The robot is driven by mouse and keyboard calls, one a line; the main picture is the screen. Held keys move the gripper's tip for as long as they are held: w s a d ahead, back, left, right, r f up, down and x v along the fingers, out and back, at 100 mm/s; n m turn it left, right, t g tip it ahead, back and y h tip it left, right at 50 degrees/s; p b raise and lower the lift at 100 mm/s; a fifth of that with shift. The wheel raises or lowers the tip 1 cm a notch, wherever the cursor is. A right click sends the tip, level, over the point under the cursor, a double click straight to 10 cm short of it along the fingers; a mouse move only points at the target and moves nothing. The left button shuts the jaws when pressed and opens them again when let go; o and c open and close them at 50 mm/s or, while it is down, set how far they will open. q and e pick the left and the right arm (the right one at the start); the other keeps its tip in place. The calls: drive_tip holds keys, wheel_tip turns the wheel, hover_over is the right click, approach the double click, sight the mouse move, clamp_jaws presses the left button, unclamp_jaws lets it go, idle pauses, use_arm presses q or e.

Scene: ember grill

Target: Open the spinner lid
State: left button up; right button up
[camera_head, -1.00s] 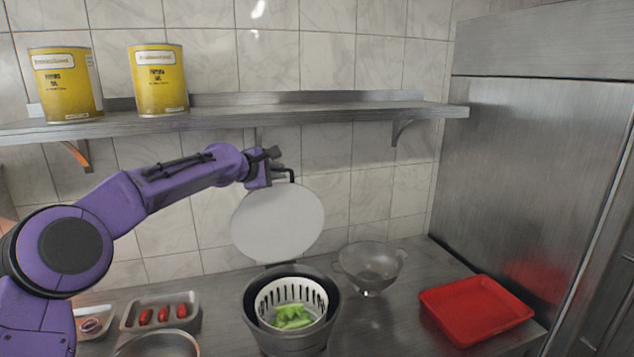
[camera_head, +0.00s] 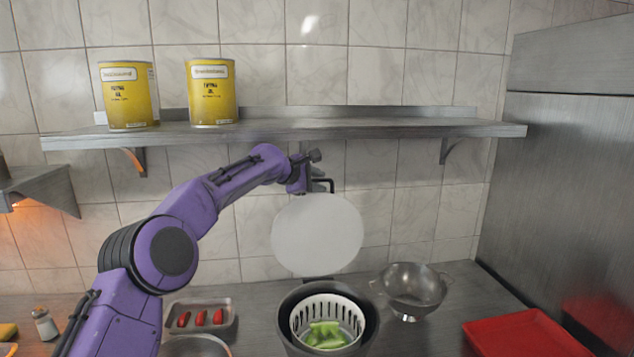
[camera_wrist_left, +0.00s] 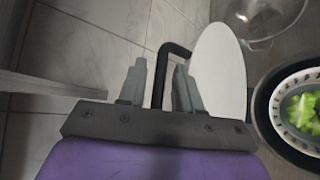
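The spinner (camera_head: 366,340) is a dark round tub with a white slotted basket (camera_head: 327,303) holding green leafy pieces (camera_head: 325,335). Its round white lid (camera_head: 318,235) stands raised, nearly upright, behind the tub and joined at the back. A black bent handle (camera_head: 332,185) sits at the lid's top; it also shows in the left wrist view (camera_wrist_left: 159,75). My left gripper (camera_head: 308,163) is at this handle. In the left wrist view its two fingers (camera_wrist_left: 160,85) are apart, with the handle between them and gaps visible. My right gripper is in neither view.
A metal colander (camera_head: 412,288) and a red tray (camera_head: 525,335) stand right of the spinner. A metal tray (camera_head: 230,322) with red items is at left. A wall shelf (camera_head: 400,130) with two yellow cans (camera_head: 211,95) hangs above my left arm.

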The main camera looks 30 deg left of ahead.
use_arm(q)
drive_tip(key=shift+f, duration=0.15)
drive_tip(key=b+v, duration=0.5)
drive_tip(key=v, duration=0.5)
drive_tip(key=shift+s+r, duration=0.2)
